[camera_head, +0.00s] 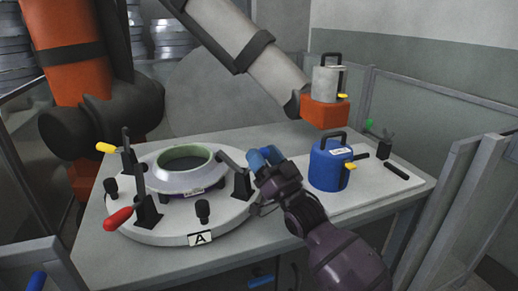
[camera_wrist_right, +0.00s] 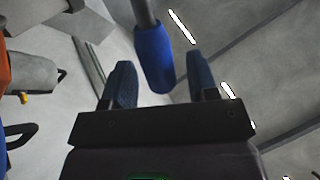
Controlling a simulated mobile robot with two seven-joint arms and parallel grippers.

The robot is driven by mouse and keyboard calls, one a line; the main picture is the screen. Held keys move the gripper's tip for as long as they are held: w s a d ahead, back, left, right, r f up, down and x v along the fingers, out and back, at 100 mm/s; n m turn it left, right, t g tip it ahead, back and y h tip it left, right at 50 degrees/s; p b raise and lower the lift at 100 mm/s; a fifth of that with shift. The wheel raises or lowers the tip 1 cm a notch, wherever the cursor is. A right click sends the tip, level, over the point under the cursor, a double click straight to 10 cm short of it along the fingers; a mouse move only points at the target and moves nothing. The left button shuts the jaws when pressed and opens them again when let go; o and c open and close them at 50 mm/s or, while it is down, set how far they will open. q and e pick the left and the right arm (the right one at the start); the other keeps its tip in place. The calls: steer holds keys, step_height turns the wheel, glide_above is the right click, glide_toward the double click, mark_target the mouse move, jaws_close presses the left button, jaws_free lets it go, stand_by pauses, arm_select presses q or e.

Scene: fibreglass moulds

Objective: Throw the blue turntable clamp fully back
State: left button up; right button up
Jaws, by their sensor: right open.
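The round white turntable (camera_head: 150,228), marked A, lies on the table. Its blue clamp handle (camera_head: 257,161) is at the turntable's right side, above a dark clamp base (camera_head: 241,186). My right gripper (camera_head: 272,166) is at this handle, coming from the lower right. In the right wrist view the blue handle (camera_wrist_right: 153,60) hangs from a grey rod between my open right gripper's (camera_wrist_right: 160,68) two dark blue fingers, with a gap to each side. Exact depth and contact are unclear. My left gripper is out of view.
A yellow-handled clamp (camera_head: 107,148) and a red-handled clamp (camera_head: 119,217) stand on the turntable's left, around a ring mould (camera_head: 190,177). A blue canister (camera_head: 327,168) stands on a white board to the right.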

steer(key=v, duration=0.8)
steer(key=shift+s+p, duration=0.2)
steer(key=shift+p, duration=0.1)
steer(key=shift+c, duration=0.2)
